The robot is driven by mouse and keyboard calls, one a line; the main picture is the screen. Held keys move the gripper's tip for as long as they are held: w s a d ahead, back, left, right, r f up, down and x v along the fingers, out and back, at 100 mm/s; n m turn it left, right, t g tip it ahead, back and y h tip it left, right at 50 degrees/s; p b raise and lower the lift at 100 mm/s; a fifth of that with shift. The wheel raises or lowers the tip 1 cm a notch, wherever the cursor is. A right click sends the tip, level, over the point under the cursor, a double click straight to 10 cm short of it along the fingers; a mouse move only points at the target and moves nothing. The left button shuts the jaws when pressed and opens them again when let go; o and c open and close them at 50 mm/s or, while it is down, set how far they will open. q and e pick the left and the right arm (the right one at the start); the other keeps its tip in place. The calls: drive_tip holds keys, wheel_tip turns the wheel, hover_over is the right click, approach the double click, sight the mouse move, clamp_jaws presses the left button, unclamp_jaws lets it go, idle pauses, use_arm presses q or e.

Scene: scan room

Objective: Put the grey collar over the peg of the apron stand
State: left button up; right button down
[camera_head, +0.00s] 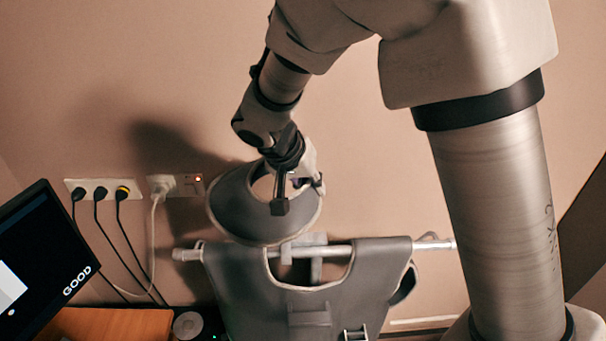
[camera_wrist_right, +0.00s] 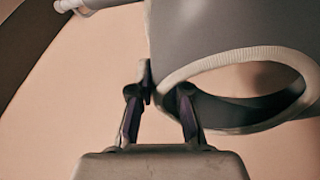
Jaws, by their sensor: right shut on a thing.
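The grey collar (camera_head: 232,208), a wide ring with a pale rim, hangs tilted just above the apron in the head view. In the right wrist view the collar (camera_wrist_right: 205,40) fills the upper right, with its opening facing the camera. My right gripper (camera_head: 303,184) is shut on the collar's edge at its right side; its fingertips (camera_wrist_right: 165,88) meet the band in the wrist view. The apron stand's crossbar (camera_head: 356,250) carries a grey apron (camera_head: 262,305). A dark block on a thin bar shows before the collar's opening; I cannot tell whether it is the peg. My left gripper is out of view.
Wall sockets (camera_head: 104,190) with plugged cables are at the left. A monitor (camera_head: 40,255) stands at the lower left above a wooden desk (camera_head: 105,323). My own large arm link fills the right side. Bare wall lies behind the collar.

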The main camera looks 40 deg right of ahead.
sight(313, 207)
drive_tip(key=shift+s+a+f, duration=0.1)
drive_tip(key=shift+s+f, duration=0.1)
drive_tip(key=shift+s, duration=0.35)
drive_tip(key=shift+s+a+f, duration=0.1)
drive_tip(key=shift+s+f, duration=0.05)
drive_tip(key=shift+s, duration=0.35)
drive_tip(key=shift+s+f+b, duration=0.15)
drive_tip(key=shift+f+b, duration=0.15)
drive_tip(key=shift+b, duration=0.05)
drive_tip(key=f, duration=0.1)
drive_tip(key=w+f+b, duration=0.1)
drive_tip(key=f, duration=0.1)
drive_tip(key=shift+w+d, duration=0.15)
drive_tip(key=shift+w, duration=0.1)
drive_tip(key=shift+f+b, duration=0.3)
drive_tip(key=shift+b, duration=0.15)
wheel_tip(313, 207, down, 4)
drive_tip(key=b, duration=0.3)
drive_tip(key=shift+s, duration=0.15)
drive_tip(key=f+b, duration=0.2)
drive_tip(key=shift+s+f+b, duration=0.15)
drive_tip(key=shift+s+b, duration=0.05)
drive_tip(key=shift+b, duration=0.2)
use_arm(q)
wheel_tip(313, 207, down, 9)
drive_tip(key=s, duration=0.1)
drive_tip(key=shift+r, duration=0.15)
use_arm(e)
drive_tip(key=shift+w+f, duration=0.15)
drive_tip(key=shift+f, duration=0.05)
